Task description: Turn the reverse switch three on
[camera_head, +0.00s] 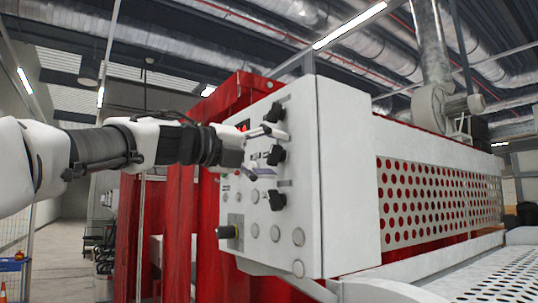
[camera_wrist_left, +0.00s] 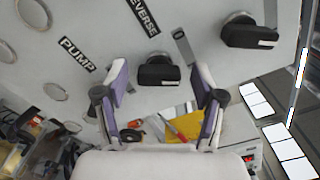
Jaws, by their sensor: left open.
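A black rotary switch (camera_head: 277,155) sits on the white control panel (camera_head: 300,180). In the wrist view, this switch (camera_wrist_left: 158,71) lies just below the end of a REVERSE label (camera_wrist_left: 145,16), its handle crosswise in the picture. The number three cannot be read. My left gripper (camera_head: 267,154) is open in front of the panel. In the wrist view, its purple-padded fingers (camera_wrist_left: 161,78) stand on either side of the switch, with gaps and no visible contact. My right gripper is not in view.
Black switches sit above (camera_head: 274,113) and below (camera_head: 277,200) on the panel; another switch (camera_wrist_left: 249,32) is right in the wrist view. A black knob (camera_head: 228,232) sticks out lower left. A PUMP label (camera_wrist_left: 76,54) and several round buttons are nearby.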

